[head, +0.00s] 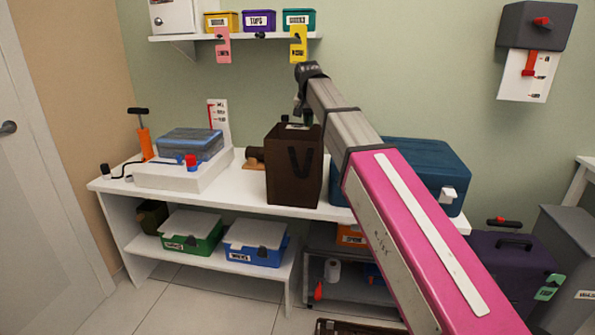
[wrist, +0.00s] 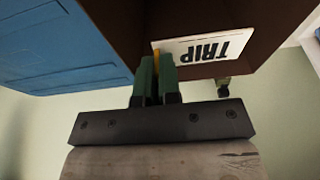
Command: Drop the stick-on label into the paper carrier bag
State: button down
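The brown paper carrier bag (head: 294,172) stands upright on the white bench in the head view, with its mouth facing up. My gripper (head: 300,112) is directly above the bag's mouth. In the wrist view, my gripper (wrist: 157,64) has its green fingers close together on a thin orange-yellow edge of the stick-on label (wrist: 210,46). The label is white, reads TRIP and shows upside down against the dark bag (wrist: 120,22). In the head view, a small pale patch at the bag's rim appears to be the label (head: 298,126). The bag's inside is mostly hidden in the head view.
A blue case (head: 428,165) stands just right of the bag, behind my arm. A white tray with a blue-lidded box (head: 190,145) is to the left. A wall shelf (head: 235,37) with small boxes and hanging tags is above and behind.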

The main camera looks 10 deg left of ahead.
jog(key=shift+f, duration=0.5)
jog(key=c, duration=1.2)
grip_release()
jog(key=shift+c, duration=0.2)
jog(key=v, duration=1)
jog(key=shift+r, duration=0.4)
jog(key=shift+s, duration=0.25)
